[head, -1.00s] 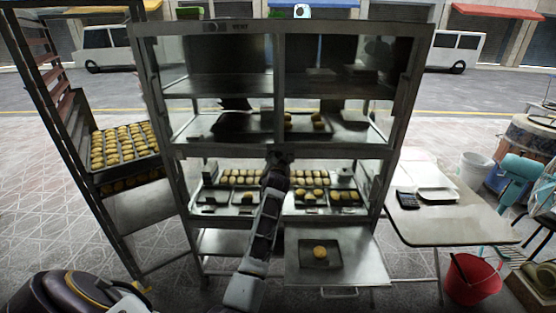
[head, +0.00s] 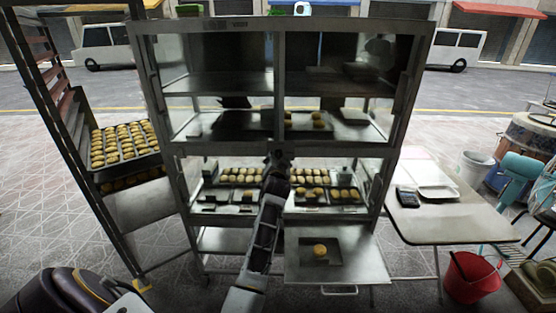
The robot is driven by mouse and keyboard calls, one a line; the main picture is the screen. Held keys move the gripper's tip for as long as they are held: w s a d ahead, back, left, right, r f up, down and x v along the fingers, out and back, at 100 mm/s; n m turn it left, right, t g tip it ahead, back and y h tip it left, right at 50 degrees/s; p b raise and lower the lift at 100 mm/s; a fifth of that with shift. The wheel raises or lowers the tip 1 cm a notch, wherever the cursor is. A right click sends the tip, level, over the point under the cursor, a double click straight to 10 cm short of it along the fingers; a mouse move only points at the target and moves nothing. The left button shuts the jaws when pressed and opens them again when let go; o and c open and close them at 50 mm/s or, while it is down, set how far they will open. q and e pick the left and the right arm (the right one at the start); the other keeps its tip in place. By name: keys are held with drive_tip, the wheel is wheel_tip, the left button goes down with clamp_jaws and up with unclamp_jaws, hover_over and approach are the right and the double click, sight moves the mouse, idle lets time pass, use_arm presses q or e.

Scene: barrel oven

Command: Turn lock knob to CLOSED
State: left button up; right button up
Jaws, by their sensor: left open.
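The glass-fronted metal cabinet (head: 280,150) stands in the middle of the head view. No lock knob can be made out on it; the middle post is partly hidden behind my gripper. My left gripper (head: 278,158) is at the middle post, level with the crossbar between the upper and lower glass sections. Its jaws are open and nothing shows between them. I cannot tell whether it touches the cabinet. My left arm rises from the bottom edge and covers part of the lower section. My right gripper is not in view.
Lower shelves hold trays of pastries (head: 318,193). A pull-out shelf with one bun (head: 320,249) juts out at the lower right. A rack with a pastry tray (head: 158,146) stands at left. A table (head: 450,222) and red bucket (head: 472,279) are at right.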

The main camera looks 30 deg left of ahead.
use_arm(q)
drive_tip(key=shift+v, duration=1.7)
